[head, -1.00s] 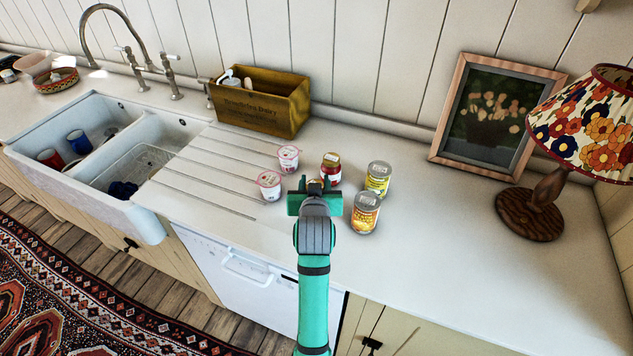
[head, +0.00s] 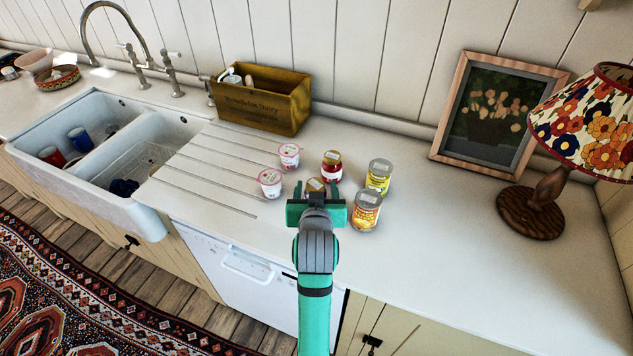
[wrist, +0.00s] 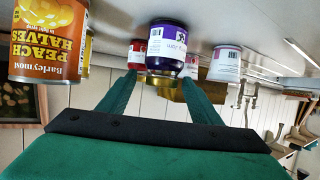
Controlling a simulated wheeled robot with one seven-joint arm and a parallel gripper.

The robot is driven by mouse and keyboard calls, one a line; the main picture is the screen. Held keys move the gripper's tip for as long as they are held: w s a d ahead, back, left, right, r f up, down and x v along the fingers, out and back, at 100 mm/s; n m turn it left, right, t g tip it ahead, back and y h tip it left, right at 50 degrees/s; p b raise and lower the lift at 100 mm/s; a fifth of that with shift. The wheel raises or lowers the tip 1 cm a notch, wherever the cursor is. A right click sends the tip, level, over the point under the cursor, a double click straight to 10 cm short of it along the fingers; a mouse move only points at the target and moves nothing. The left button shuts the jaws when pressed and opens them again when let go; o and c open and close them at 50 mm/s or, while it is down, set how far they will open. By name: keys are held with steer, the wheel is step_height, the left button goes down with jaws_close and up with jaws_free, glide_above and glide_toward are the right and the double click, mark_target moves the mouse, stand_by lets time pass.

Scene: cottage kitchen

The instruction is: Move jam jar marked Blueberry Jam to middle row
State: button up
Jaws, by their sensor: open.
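The Blueberry Jam jar (wrist: 167,48) has a dark purple body and label and a gold lid. The wrist view is upside down, so the lid hangs lowest there. In the head view only its lid (head: 316,185) shows clearly; my gripper hides the rest. The jar stands on the counter in front of a red-labelled jar (head: 331,167). My gripper (head: 318,193) is open, with its fingertips on either side of the lid. In the wrist view the fingers (wrist: 160,78) show a gap beside the jar; I cannot tell whether either touches it.
Two yoghurt pots (head: 270,183) stand close on the left. A peach tin (head: 366,211) and a yellow tin (head: 379,176) stand close on the right. A wooden box (head: 260,100) is behind, near the sink (head: 110,150). The counter right of the tins is clear up to the lamp (head: 531,212).

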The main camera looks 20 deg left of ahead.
steer(key=v, duration=0.6)
steer(key=shift+s, duration=0.1)
stand_by(0.4)
